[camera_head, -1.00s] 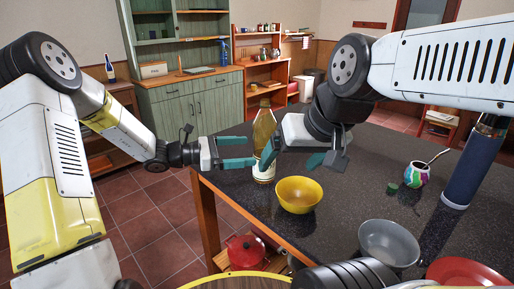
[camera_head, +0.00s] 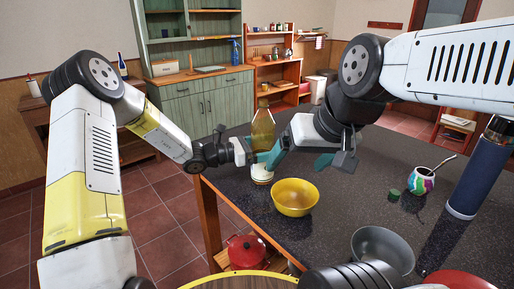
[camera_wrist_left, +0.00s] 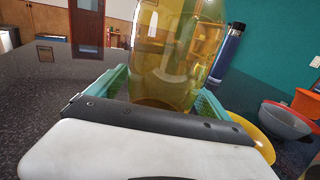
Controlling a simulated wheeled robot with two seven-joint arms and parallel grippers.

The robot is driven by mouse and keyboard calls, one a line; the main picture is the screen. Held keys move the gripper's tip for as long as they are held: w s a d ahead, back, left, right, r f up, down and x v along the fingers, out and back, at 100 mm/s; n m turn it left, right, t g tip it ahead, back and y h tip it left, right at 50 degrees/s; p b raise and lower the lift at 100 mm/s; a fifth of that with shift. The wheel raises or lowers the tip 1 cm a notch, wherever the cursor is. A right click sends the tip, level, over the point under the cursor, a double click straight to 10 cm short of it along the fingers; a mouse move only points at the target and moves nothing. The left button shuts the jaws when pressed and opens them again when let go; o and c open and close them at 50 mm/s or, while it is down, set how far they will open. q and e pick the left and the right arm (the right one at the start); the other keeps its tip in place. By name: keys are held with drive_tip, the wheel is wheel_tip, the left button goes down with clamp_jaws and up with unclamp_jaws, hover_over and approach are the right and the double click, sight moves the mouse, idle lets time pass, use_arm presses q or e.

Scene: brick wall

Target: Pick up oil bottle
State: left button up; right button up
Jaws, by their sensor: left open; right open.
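The oil bottle (camera_head: 263,128), amber and see-through with a pale label low down, stands upright on the dark table near its left edge. My left gripper (camera_head: 259,158) is open at the bottle's lower part. In the left wrist view the bottle (camera_wrist_left: 178,60) rises between the two teal fingers (camera_wrist_left: 165,92), one on each side; whether they touch it I cannot tell. My right gripper (camera_head: 299,160) is open and empty, to the right of the bottle.
A yellow bowl (camera_head: 295,198) stands just in front of the bottle. A grey bowl (camera_head: 382,248), a red plate (camera_head: 462,280), a colourful cup (camera_head: 421,181) and a blue flask (camera_head: 478,175) stand to the right. A red pot (camera_head: 246,252) sits below the tabletop.

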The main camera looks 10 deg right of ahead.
use_arm(q)
drive_tip(key=shift+d, duration=0.1)
clamp_jaws()
idle(0.3)
drive_tip(key=shift+r, duration=0.15)
